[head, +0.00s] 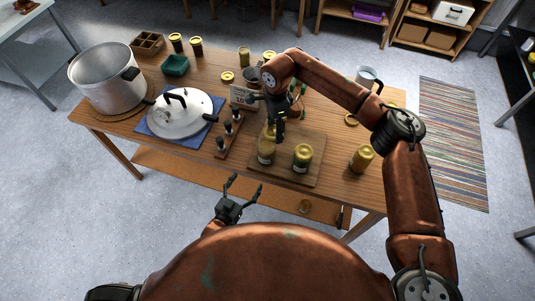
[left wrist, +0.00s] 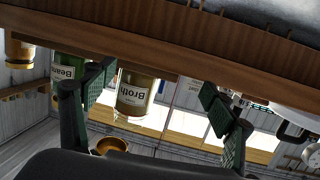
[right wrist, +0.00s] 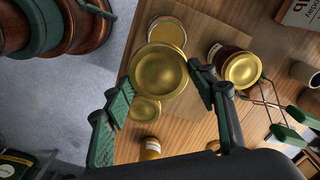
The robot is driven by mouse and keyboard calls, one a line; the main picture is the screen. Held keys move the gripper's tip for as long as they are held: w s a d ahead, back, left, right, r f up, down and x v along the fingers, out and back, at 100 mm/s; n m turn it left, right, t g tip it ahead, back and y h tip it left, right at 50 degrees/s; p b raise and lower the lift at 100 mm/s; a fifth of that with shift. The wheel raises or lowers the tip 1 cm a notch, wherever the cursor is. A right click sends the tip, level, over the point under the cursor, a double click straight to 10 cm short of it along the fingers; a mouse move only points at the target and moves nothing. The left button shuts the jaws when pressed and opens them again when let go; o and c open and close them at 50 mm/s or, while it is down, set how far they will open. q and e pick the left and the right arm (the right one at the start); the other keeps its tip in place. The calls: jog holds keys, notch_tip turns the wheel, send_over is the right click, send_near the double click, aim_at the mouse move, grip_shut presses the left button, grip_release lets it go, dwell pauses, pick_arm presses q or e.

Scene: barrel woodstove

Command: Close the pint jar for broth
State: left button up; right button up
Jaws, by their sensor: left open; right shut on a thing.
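The broth pint jar (head: 266,155) stands upright on a wooden board (head: 285,180); its label reads Broth, upside down, in the left wrist view (left wrist: 132,92). In the right wrist view its round yellowish top (right wrist: 166,32) is uncovered. My right gripper (head: 276,128) is shut on a gold lid (right wrist: 158,70), its fingers at opposite edges. The lid is above the board, apart from the jar and offset from its mouth. My left gripper (head: 243,186) is open and empty in front of the table's front edge; its spread fingers also show in the left wrist view (left wrist: 157,78).
A gold-lidded Beans jar (head: 302,157) stands right of the broth jar; another jar (head: 362,158) is further right. A dark jar with a gold lid (right wrist: 242,68) stands behind. A tool rack (head: 228,138), a lidded pan (head: 180,115) and a big pot (head: 107,80) are left.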

pick_arm(q)
jog(key=t+h, duration=0.1)
send_near(267, 148)
jog(key=s+a+f, duration=0.1)
jog(key=f, duration=0.1)
pick_arm(e)
jog(key=shift+w+a+f+m, duration=0.15)
jog(key=shift+w+a+m, duration=0.1)
jog(key=shift+a+m, duration=0.35)
jog(key=shift+w+a+f+m, duration=0.1)
jog(key=shift+w+a+m, duration=0.25)
jog(key=shift+a, duration=0.3)
pick_arm(q)
jog(key=shift+r, duration=0.15)
pick_arm(e)
jog(key=shift+s, duration=0.1)
pick_arm(q)
jog(key=x, duration=1.1)
jog(key=shift+w+d+r, duration=0.2)
jog(key=shift+w+r, duration=0.05)
jog(key=shift+w, duration=0.1)
jog(key=c, duration=1.8)
pick_arm(e)
jog(key=shift+f, duration=2.5)
